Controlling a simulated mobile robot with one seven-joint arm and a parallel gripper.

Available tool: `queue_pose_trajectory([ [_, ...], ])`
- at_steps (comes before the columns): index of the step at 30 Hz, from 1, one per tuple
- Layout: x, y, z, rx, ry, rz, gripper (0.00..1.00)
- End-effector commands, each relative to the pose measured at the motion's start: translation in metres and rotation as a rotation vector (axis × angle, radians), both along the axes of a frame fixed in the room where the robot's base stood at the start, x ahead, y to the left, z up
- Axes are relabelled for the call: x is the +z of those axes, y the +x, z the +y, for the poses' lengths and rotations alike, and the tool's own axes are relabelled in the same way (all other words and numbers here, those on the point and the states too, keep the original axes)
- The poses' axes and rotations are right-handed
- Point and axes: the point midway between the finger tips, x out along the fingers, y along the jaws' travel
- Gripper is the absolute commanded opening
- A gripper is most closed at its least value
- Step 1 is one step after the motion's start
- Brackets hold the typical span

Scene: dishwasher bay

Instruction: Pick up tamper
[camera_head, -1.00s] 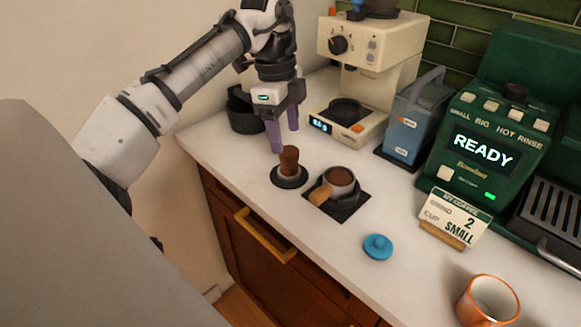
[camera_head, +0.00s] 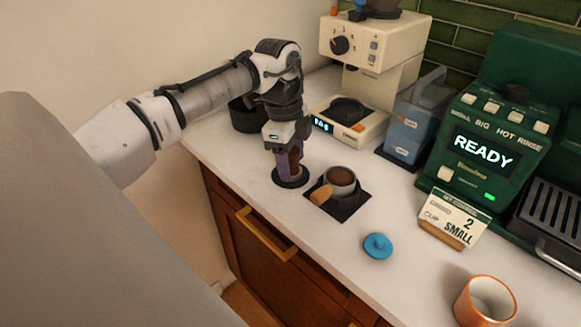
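The tamper (camera_head: 295,158), with a brown handle and a pale metal base, stands upright on a round black mat (camera_head: 279,183) near the counter's left front edge. My gripper (camera_head: 289,165) points straight down over it. Its purple fingers are at the handle's sides and hide much of it. I cannot tell whether the fingers press on the handle or are still apart from it.
Close to the right, a portafilter (camera_head: 341,179) with coffee and a wooden handle sits on a black square mat (camera_head: 346,208). A grinder (camera_head: 366,60) stands behind.

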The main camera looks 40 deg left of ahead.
Motion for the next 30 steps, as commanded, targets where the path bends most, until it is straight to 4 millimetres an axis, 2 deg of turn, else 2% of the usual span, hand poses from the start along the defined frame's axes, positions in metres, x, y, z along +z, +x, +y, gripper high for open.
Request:
queue_pose_trajectory([
  [1,0.000,0.000,0.000,0.000,0.000,0.000,0.51],
  [9,0.000,0.000,0.000,0.000,0.000,0.000,0.16],
  [10,0.001,0.000,0.000,0.000,0.000,-0.001,0.15],
  [20,0.004,0.000,0.000,0.000,0.000,-0.001,0.14],
  [26,0.019,0.001,0.000,-0.001,-0.002,-0.002,0.14],
  [30,0.037,0.000,0.000,-0.001,-0.002,-0.002,0.14],
])
